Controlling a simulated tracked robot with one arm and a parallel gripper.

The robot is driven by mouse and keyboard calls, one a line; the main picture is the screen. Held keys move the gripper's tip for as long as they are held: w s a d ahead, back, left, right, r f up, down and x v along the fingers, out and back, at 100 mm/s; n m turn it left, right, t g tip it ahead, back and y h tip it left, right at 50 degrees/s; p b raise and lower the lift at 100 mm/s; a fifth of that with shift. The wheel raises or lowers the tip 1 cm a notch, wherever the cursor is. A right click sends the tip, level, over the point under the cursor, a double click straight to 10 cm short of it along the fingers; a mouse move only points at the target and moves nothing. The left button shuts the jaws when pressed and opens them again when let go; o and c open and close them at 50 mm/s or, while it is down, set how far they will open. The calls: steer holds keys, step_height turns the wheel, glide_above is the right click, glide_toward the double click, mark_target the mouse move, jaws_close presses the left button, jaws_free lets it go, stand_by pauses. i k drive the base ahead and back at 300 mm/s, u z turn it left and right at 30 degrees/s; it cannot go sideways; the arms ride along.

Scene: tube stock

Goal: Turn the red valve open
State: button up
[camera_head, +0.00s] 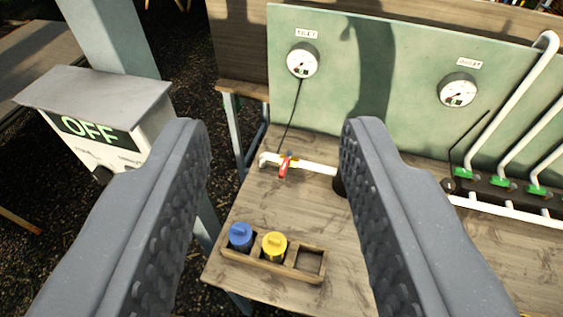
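The red valve (284,165) is a small red handle on a white pipe (312,166) that runs along the wooden bench below the left gauge. It shows between the fingers of my gripper (275,135), farther away than the fingertips. My gripper is open and empty, its two grey ridged fingers wide apart. Neither finger appears to touch the valve. The right finger hides part of the pipe's right side. The handle is too small to tell its exact setting.
A green panel (408,55) with two gauges, left (303,60) and right (458,89), stands behind the bench (265,205). A wooden tray (272,267) holds blue (240,236) and yellow (274,246) capped items. An "OFF" box (95,100) is left; white tubes (505,100) are right.

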mark_target(286, 162)
steer(key=z, duration=0.05)
steer(key=i, duration=1)
steer(key=u, duration=0.05)
